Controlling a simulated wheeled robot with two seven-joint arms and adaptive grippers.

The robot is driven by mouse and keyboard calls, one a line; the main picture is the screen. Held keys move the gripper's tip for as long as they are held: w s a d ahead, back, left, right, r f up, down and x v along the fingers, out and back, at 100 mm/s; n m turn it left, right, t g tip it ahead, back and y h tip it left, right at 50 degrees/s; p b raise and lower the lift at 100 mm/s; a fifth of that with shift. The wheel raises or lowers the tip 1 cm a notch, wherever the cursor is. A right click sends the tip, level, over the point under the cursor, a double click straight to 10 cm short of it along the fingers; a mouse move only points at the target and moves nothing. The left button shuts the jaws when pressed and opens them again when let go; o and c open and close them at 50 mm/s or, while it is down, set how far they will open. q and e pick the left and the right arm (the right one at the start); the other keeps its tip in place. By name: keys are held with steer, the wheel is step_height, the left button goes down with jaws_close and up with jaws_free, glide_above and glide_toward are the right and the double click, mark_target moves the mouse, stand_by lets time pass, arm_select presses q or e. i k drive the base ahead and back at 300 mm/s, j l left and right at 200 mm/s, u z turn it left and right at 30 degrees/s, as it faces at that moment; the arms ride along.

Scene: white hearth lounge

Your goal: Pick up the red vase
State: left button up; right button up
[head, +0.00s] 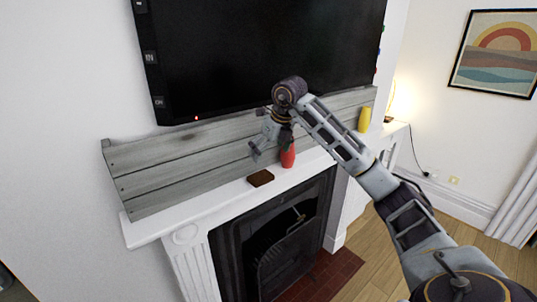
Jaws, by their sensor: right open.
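The red vase (288,157) stands upright on the white mantel shelf, below the television. My right gripper (256,152) is just left of it in the picture, with its fingers pointing down and left. It is open and holds nothing that I can see. My right gripper and wrist hide the top of the vase. I cannot tell whether they touch it. My left gripper is not in view.
A small brown block (260,178) lies on the mantel (210,198) left of the vase. A yellow vase (364,119) stands farther right. The television (260,50) and grey boards (180,160) are behind. The fireplace (275,245) is below.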

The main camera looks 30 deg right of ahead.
mark_target(287, 159)
steer(key=z, duration=1.3)
